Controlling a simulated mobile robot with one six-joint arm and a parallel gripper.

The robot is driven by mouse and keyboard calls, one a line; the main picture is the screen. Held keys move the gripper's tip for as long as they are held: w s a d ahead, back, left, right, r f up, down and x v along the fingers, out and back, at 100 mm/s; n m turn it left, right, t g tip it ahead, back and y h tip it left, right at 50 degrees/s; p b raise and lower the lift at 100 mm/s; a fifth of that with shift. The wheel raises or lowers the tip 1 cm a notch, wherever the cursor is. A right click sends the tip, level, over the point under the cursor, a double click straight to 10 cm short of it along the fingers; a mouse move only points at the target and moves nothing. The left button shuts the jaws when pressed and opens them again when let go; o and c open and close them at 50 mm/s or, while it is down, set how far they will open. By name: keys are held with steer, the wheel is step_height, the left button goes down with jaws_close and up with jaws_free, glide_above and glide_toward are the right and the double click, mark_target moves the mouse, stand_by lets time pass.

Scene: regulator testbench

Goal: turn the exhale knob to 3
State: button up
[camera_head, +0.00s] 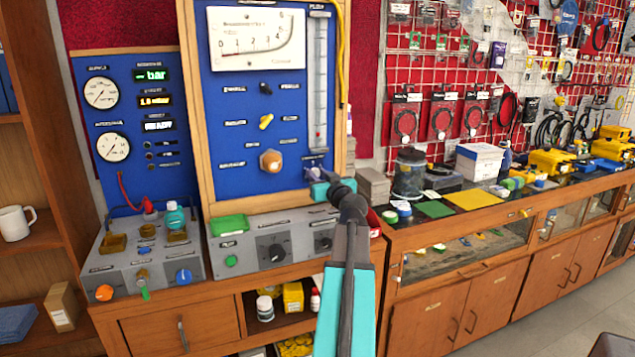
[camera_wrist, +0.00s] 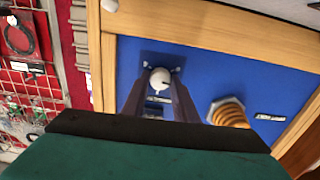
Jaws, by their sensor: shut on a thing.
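A small round white knob (camera_wrist: 160,77) with a short dark mark on its face sits on the blue panel in the wrist view. My gripper (camera_wrist: 158,90) reaches up to it, with one dark finger on each side, shut on it. The small labels by it are too blurred to read, so I cannot confirm the name or the setting. In the head view my gripper (camera_head: 316,176) is at the lower right of the framed blue panel (camera_head: 230,110) and hides the knob.
A brass knob (camera_head: 270,160) sticks out just left of my gripper; it also shows in the wrist view (camera_wrist: 228,113). The panel's wooden frame (camera_wrist: 106,60) is close beside my fingers. A grey control box (camera_head: 265,245) stands below the panel.

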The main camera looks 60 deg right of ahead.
steer(key=m+b, duration=0.1)
steer(key=m, duration=0.2)
steer(key=shift+m+b, duration=0.3)
steer(key=shift+b, duration=0.1)
steer(key=m, duration=0.3)
steer(key=shift+b, duration=0.35)
steer(key=m, duration=0.3)
steer(key=shift+d, duration=0.1)
steer(key=m+p, duration=0.1)
steer(key=m, duration=0.2)
steer(key=shift+m, duration=0.4)
steer(key=m+p, duration=0.1)
steer(key=m, duration=0.2)
steer(key=shift+s+m, duration=0.1)
steer(key=shift+m, duration=0.3)
steer(key=m+p, duration=0.2)
steer(key=m, duration=0.1)
steer(key=shift+m, duration=0.3)
steer(key=m+p, duration=0.2)
steer(key=m, duration=0.1)
steer(key=m+p, duration=0.2)
steer(key=m, duration=0.2)
steer(key=shift+f+p, duration=0.15)
steer(key=shift+p, duration=0.15)
